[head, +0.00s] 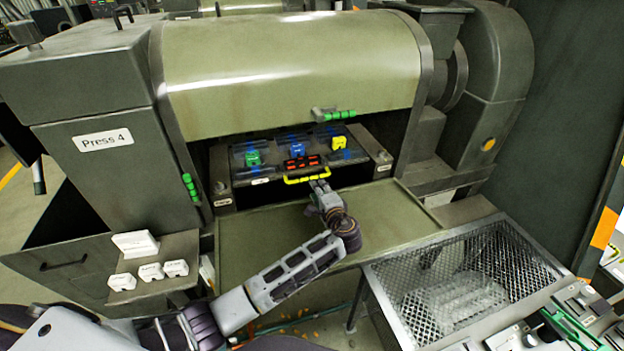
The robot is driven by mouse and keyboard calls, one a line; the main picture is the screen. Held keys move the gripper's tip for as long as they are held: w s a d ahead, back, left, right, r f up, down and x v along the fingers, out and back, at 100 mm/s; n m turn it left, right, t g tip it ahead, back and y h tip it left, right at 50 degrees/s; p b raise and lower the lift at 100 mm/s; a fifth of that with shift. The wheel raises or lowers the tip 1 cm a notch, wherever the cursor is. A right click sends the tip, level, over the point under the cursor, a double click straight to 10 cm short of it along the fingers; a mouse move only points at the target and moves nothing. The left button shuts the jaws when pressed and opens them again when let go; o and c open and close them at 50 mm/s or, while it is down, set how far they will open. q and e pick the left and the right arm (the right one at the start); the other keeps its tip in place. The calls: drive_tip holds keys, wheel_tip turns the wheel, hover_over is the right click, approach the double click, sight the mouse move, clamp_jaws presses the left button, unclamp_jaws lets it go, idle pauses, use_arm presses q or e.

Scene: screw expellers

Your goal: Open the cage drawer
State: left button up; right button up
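The drawer (240,183) sits in the dark opening under the press's olive cover, with a yellow bar handle (306,179) on its front. Inside it are a green block (253,158), a blue block (291,141) and a yellow block (339,143), with red pieces near the front. My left gripper (318,187) is at the right end of the yellow handle, its fingers pointing at the drawer. The fingers are small here; I cannot tell whether they grip the handle. My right gripper is not in view.
An olive panel (260,245) lies below the opening, under my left arm. A wire mesh basket (480,265) stands at the right. A small shelf with white labelled blocks (135,244) is at the left. The olive cover (290,60) overhangs the drawer.

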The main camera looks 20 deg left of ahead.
use_arm(q)
drive_tip(key=shift+p+x, duration=0.7)
drive_tip(key=shift+x, duration=3.3)
drive_tip(key=shift+c, duration=0.2)
clamp_jaws()
